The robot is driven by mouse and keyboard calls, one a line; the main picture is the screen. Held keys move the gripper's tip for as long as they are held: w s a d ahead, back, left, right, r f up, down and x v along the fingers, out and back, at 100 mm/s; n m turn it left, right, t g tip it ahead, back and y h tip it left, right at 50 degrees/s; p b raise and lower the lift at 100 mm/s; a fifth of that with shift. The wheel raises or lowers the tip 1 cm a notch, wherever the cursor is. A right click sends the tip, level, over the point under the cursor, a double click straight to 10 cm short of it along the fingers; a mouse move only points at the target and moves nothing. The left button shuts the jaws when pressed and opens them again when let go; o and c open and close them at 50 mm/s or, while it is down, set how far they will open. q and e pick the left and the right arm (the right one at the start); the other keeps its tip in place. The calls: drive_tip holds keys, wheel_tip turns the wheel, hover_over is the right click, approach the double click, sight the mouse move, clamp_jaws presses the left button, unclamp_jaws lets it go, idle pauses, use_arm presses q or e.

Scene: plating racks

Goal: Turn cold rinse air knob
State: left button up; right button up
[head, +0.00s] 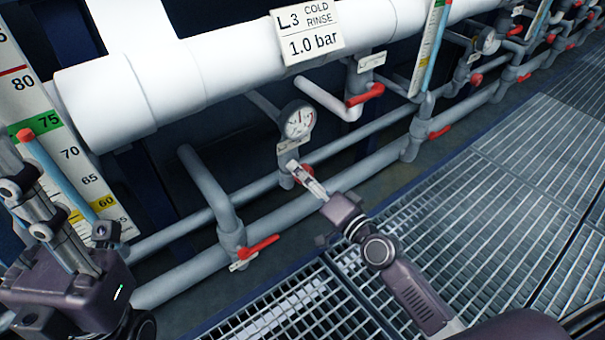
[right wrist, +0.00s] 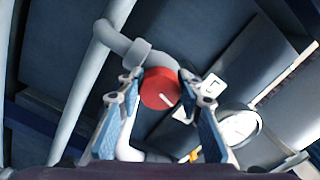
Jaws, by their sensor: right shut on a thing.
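The red round knob (head: 300,174) with a white pointer line sits on the grey fitting below the round gauge (head: 298,120), under the sign reading L3 COLD RINSE 1.0 bar (head: 307,30). My right gripper (head: 305,180) reaches it from the lower right and mostly covers it in the head view. In the right wrist view the knob (right wrist: 160,88) lies between the two blue-padded fingers of the right gripper (right wrist: 158,92), which are shut on its sides.
A thick white pipe (head: 220,65) runs above grey pipes. A red lever valve (head: 258,246) stands left of the knob, another red lever (head: 365,94) upper right. A scale board (head: 68,155) with a blue tube stands behind my left gripper. Grating floor (head: 500,190) lies open at right.

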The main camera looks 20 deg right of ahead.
drive_tip(key=o, duration=1.2)
drive_tip(key=shift+c, duration=0.2)
drive_tip(key=v, duration=1.2)
